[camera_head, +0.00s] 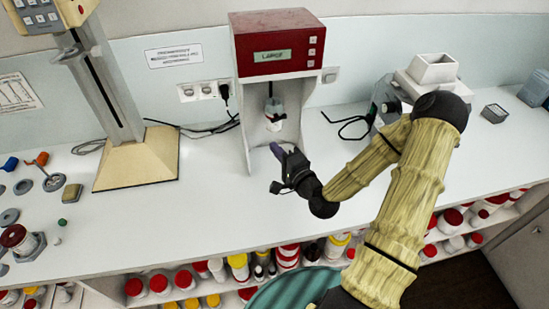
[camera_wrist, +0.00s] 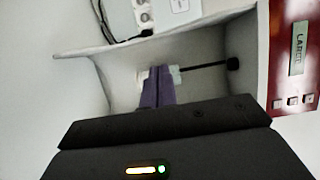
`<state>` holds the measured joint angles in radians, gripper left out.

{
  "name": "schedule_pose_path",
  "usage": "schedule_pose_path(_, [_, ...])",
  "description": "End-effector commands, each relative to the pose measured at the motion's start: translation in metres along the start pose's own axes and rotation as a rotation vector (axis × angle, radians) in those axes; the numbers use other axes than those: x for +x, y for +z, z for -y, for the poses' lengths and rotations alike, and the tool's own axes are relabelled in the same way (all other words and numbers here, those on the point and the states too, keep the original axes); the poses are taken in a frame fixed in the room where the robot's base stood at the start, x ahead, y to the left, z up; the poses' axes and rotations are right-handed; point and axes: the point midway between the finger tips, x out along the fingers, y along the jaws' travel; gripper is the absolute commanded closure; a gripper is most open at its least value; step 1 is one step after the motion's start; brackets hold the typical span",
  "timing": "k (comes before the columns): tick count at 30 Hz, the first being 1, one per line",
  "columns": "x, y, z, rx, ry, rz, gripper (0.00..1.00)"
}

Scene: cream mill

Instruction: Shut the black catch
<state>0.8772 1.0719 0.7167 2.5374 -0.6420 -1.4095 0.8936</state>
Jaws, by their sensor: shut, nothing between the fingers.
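The mixing machine (camera_head: 276,45) has a red top with a display reading LARGE and a pale open bay below. I cannot tell for sure which black part is the catch. My gripper (camera_head: 275,148) is shut and empty, just in front of and below the jar. In the wrist view its purple fingers (camera_wrist: 158,88) point into the bay and hide part of the jar. I cannot tell whether they touch it.
A beige stand with a column (camera_head: 138,160) is at the left, with a power socket (camera_head: 205,90) on the wall. A white-topped device (camera_head: 433,68) stands at the right. The shelf below holds several jars (camera_head: 238,262).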

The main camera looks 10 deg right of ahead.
Motion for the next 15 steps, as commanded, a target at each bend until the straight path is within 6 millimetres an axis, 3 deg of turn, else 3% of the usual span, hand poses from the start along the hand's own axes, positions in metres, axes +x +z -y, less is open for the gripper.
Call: schedule_pose_path(15, [-0.022, 0.021, 0.004, 0.005, 0.003, -0.005, 1.00])
